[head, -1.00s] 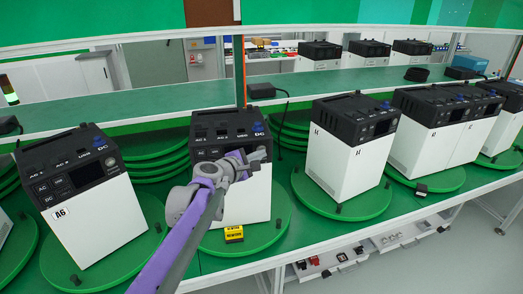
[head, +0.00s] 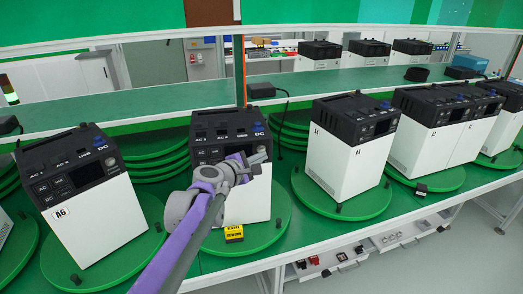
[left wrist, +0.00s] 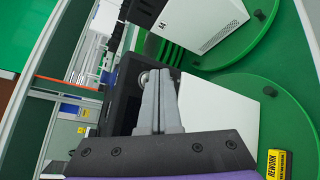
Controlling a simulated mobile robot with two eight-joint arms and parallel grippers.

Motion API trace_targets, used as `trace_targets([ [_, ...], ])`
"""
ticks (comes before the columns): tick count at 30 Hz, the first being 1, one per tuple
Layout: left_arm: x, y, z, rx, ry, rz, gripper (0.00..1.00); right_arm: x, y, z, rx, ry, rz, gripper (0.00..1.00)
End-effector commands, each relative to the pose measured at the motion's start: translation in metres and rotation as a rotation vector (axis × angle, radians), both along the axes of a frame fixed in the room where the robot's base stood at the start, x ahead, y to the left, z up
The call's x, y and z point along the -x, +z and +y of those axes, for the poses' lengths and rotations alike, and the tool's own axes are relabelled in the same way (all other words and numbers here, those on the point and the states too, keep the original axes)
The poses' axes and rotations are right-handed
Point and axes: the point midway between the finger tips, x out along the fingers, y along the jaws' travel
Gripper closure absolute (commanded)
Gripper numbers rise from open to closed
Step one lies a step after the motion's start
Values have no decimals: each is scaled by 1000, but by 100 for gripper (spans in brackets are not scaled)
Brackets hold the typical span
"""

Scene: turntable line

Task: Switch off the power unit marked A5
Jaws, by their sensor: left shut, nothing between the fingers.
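A power unit (head: 257,200) with a black top and front panel and a white lower body stands on a green turntable behind my left gripper (head: 262,156). No A5 mark is readable; my gripper and arm cover part of its front. The gripper is shut and empty, its tips at the right part of the black panel. In the left wrist view the shut fingers (left wrist: 157,75) point at the dark panel (left wrist: 125,95), close to a round grey part; I cannot tell whether they touch. My right gripper is not in view.
A unit marked A6 (head: 103,222) stands on the left. Another unit (head: 345,165) and a row of units (head: 448,143) stand on the right, their marks too small to read. A yellow REWORK block (head: 234,233) sits on the middle turntable, in front of the unit.

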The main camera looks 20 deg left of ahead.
Motion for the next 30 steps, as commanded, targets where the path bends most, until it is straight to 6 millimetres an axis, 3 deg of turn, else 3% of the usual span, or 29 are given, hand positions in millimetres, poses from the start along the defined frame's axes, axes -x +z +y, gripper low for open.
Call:
trace_targets([
  [18, 42, 0, -22, -1, 0, 0, 100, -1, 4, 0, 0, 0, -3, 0],
  [30, 44, 0, -23, 0, 0, 0, 100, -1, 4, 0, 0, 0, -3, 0],
])
